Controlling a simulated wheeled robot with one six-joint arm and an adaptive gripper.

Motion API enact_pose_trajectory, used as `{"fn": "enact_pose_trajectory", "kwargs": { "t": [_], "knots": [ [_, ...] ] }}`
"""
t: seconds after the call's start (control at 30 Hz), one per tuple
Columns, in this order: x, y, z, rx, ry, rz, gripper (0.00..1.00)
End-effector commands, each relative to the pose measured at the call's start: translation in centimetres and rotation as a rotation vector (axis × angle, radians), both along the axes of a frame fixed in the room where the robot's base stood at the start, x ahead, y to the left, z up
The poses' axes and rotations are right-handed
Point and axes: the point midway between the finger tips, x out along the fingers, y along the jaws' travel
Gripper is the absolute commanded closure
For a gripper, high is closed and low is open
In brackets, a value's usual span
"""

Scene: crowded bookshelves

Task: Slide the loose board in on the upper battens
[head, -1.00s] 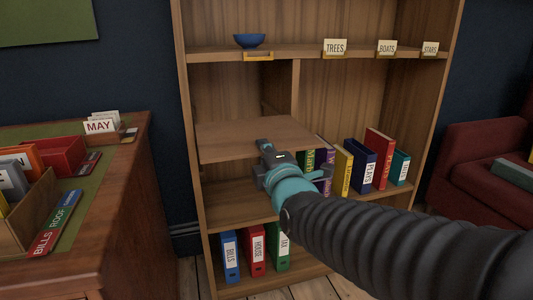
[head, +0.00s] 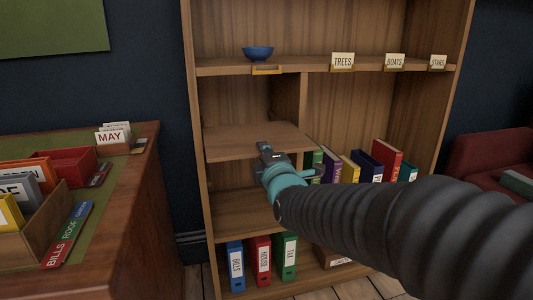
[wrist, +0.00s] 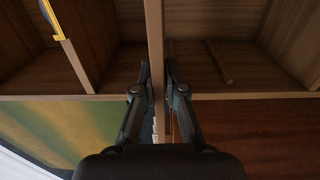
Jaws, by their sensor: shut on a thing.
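The loose board (head: 245,139) lies about level in the left bay of the bookshelf, below the upper shelf. My gripper (head: 266,152) is shut on its front edge, right of the middle in the head view. In the wrist view, which is turned on its side, the board's edge (wrist: 155,35) runs between the two fingers of my gripper (wrist: 158,85). A thin strip (wrist: 218,62) shows inside the bay on the board's lower side; I cannot tell whether it is a batten. The battens at the board's ends are not clearly visible.
A blue bowl (head: 258,53) stands on the upper shelf above, over a brass label holder (head: 267,70). A divider (head: 303,105) bounds the bay on the right. Books (head: 368,165) stand right of my gripper; binders (head: 260,262) stand below. A desk (head: 110,225) is at the left.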

Motion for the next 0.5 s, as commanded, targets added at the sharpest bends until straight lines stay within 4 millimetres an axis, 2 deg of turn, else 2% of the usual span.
{"fn": "enact_pose_trajectory", "kwargs": {
  "t": [0.5],
  "knots": [
    [3.4, 1.0, 0.3, 0.002, -0.003, -0.001, 1.00]
  ]
}}
